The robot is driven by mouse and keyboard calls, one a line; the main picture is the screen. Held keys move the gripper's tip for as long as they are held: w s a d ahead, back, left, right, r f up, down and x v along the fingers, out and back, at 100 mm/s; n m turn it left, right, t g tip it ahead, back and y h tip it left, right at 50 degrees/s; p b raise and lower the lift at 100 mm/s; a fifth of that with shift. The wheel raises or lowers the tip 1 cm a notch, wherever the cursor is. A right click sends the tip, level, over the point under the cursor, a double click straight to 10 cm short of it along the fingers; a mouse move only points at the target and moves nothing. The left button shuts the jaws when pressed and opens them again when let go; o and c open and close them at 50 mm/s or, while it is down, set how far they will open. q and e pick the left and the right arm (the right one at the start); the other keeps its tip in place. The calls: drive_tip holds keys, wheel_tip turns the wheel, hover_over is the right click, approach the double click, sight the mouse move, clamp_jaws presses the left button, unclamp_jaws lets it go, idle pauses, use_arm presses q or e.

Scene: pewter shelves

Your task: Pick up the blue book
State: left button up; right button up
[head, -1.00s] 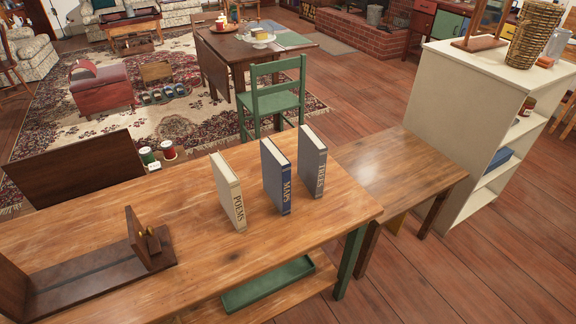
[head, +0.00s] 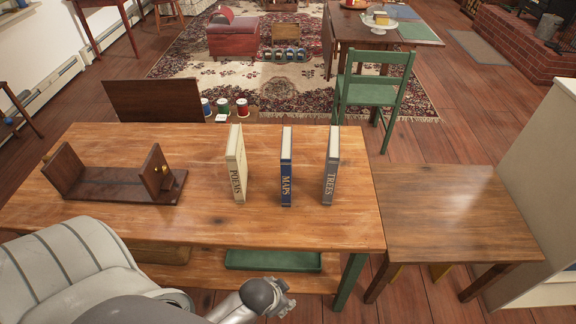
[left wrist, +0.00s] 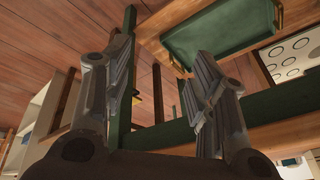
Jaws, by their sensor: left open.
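The blue book (head: 286,168), labelled MAPS, stands upright on the wooden table (head: 210,222), spine facing me. A cream book (head: 237,165) labelled POEMS stands to its left, and a grey book (head: 331,168) labelled TREES to its right, with gaps between. My left arm enters at the lower left of the head view, its end low at the table's front, well below the books. In the left wrist view my left gripper (left wrist: 163,65) is open and empty, fingers apart. No book shows there. My right gripper is not in view.
A dark wooden book rack (head: 115,188) stands at the table's left. A green tray (head: 273,261) lies on the lower shelf and also shows in the wrist view (left wrist: 220,32). A lower side table (head: 455,220) adjoins at right. A green chair (head: 374,92) stands behind.

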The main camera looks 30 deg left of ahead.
use_arm(q)
drive_tip(key=w+d+r+m+t+h, duration=0.25)
drive_tip(key=w+r+m+t, duration=1.1)
drive_tip(key=w+r, duration=1.25)
drive_tip(key=d+r+m+g+h, duration=0.1)
drive_tip(key=d+r+m+h, duration=0.9)
drive_tip(key=r+m, duration=0.6)
drive_tip(key=m+g+y+p, duration=0.1)
drive_tip(key=m+g+y, duration=1.25)
drive_tip(key=m, duration=1.95)
approach(287, 141)
drive_tip(key=shift+y, duration=0.5)
drive_tip(key=f, duration=0.2)
drive_tip(key=f+p, duration=0.1)
drive_tip(key=f, duration=0.1)
drive_tip(key=shift+w+d+f, duration=0.1)
drive_tip(key=shift+w+f, duration=0.1)
drive_tip(key=shift+f, duration=0.2)
drive_tip(key=shift+t, duration=0.3)
drive_tip(key=p+x, duration=0.2)
drive_tip(key=x, duration=0.3)
drive_tip(key=shift+w+r, duration=0.15)
drive_tip(key=shift+w+a+f, duration=0.2)
drive_tip(key=shift+a+f, duration=0.05)
drive_tip(key=shift+f, duration=0.25)
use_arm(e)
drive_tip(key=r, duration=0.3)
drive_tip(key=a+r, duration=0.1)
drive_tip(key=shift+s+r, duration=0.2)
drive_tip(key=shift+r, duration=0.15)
